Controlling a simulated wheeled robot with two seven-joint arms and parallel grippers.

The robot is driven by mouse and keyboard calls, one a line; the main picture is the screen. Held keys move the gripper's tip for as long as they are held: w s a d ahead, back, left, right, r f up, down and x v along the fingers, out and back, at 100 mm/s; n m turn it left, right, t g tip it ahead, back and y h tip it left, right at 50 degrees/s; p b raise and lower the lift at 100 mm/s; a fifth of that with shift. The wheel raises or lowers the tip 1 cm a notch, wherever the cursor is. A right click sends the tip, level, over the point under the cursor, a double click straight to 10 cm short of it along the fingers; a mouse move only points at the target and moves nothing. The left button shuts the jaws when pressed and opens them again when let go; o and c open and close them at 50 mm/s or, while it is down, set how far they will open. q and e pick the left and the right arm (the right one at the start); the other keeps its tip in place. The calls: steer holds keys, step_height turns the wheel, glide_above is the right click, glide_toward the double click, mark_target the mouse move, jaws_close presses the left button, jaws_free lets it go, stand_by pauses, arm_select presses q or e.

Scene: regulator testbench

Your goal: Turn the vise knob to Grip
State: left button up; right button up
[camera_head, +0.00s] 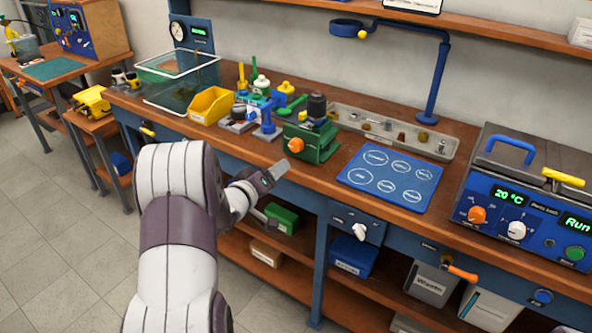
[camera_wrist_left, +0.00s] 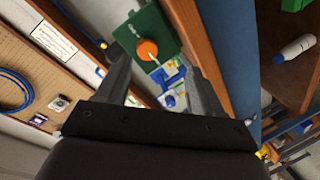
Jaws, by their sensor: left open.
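The green vise (camera_head: 318,142) stands near the front edge of the wooden workbench. Its orange knob (camera_head: 295,145) is on the side facing me. My left gripper (camera_head: 277,171) is in front of the bench edge, below and left of the knob, apart from it. In the left wrist view the orange knob (camera_wrist_left: 147,49) on the green vise body (camera_wrist_left: 148,28) shows beyond and between the spread fingers of my left gripper (camera_wrist_left: 160,68). A pale pointer mark shows on the knob. The Grip label is not readable. My right gripper is not in view.
A yellow bin (camera_head: 212,105) and several small fixtures stand left of the vise. A grey tray (camera_head: 395,132) lies behind it, and a blue mat (camera_head: 390,178) lies to its right. A blue control box (camera_head: 520,212) stands farther right.

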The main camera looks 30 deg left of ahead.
mark_target(294, 148)
arm_select(q)
steer(key=w, duration=0.3)
steer(key=w+t+h, duration=0.1)
steer(key=w, duration=0.3)
steer(key=w+n+t+b, duration=0.1)
steer(key=w, duration=0.3)
steer(key=shift+a+r+h, duration=0.1)
steer(key=shift+a+h, duration=0.25)
steer(key=shift+h, duration=0.05)
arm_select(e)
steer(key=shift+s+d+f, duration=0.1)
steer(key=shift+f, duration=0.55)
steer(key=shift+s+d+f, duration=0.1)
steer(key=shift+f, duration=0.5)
arm_select(q)
steer(key=c, duration=1.1)
steer(key=shift+o, duration=0.2)
